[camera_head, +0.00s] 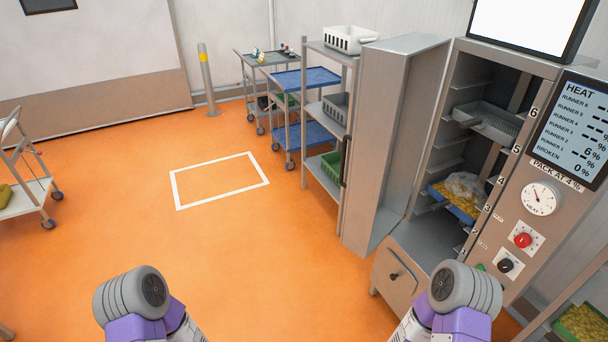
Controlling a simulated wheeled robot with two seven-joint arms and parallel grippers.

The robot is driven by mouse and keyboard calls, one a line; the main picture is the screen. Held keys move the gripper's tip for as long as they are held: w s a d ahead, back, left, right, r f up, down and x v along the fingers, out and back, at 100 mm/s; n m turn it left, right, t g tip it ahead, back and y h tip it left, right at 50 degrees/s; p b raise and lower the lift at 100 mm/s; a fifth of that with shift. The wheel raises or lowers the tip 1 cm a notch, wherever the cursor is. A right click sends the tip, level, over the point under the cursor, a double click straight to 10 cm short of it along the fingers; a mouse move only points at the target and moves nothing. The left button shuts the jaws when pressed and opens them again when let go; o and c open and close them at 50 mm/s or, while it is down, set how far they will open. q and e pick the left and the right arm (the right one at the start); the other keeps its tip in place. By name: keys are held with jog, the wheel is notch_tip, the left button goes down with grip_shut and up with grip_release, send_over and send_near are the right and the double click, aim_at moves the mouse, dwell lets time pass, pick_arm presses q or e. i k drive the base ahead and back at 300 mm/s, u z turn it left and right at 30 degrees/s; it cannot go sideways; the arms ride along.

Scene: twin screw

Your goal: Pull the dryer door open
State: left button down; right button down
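The dryer (540,215) is a tall grey metal cabinet at the right. Its door (385,150) stands open, swung out towards the left, with a dark vertical handle (345,160) on its far edge. The dryer's inside shows numbered shelf levels, a grey tray (490,122) high up and a blue tray (447,201) with yellow pieces and a pale, clear-looking heap lower down. Only grey and purple links of my two arms show at the bottom edge. Neither gripper is in view.
Left of the door are a shelf rack (328,110) with bins and carts with blue trays (305,77). A yellow-topped post (205,75) and a white cart (25,195) stand farther left. The orange floor between, with a white outlined rectangle (220,180), is clear.

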aim_at(400, 77)
jog(key=u, duration=0.3)
jog(key=k, duration=0.6)
jog(key=z, duration=1)
jog(key=i, duration=1.7)
jog(key=u, duration=0.5)
